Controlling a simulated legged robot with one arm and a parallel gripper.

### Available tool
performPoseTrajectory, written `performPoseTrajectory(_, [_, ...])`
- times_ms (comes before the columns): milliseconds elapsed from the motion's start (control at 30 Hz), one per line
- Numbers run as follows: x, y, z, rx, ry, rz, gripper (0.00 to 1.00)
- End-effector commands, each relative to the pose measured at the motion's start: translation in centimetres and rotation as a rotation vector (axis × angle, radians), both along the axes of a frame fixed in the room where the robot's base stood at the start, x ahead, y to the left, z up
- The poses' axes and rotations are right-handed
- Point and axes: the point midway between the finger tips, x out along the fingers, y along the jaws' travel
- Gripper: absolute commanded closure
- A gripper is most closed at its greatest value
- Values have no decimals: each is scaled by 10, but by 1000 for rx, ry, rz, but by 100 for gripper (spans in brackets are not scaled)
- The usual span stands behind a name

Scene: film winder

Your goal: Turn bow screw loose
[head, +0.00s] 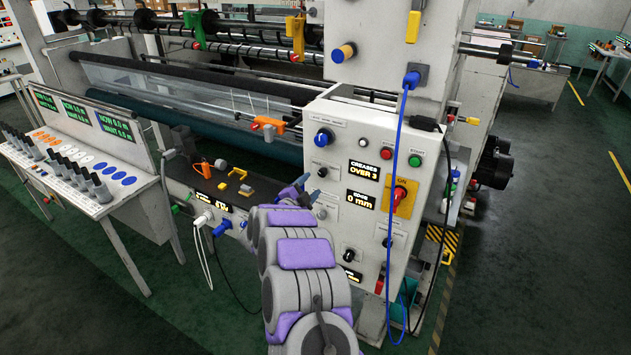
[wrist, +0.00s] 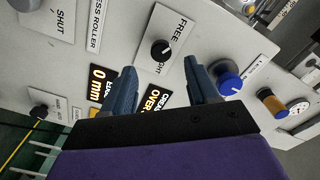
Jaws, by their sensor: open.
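A small black knob (wrist: 160,50) sits on a white plate marked FREE, with another word ending in GHT partly hidden, in the wrist view. No label naming a bow screw is readable. The same knob shows on the grey control panel (head: 340,117) in the head view (head: 321,169). My gripper (wrist: 161,68) is open and empty. Its two dark blue fingers point at the panel, with the knob showing between and just beyond their tips. I see no contact. In the head view my gripper (head: 308,188) is at the panel's left edge, below the knob.
A blue knob (wrist: 228,80) is close right of my right finger. Displays read CREASES OVER 3 (head: 364,170) and 0 mm (head: 360,199). A red switch (head: 399,194) is on the panel's right side. A blue cable (head: 395,190) hangs down its front. A console (head: 85,150) stands left.

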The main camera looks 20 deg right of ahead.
Motion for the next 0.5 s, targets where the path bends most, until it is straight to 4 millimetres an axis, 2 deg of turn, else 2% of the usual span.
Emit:
performPoseTrajectory(33, [-6, 11, -1, 2, 3, 5, 41])
performPoseTrajectory(300, [-40, 56, 0, 3, 1, 5, 41])
performPoseTrajectory(500, [-56, 76, -1, 2, 0, 5, 41])
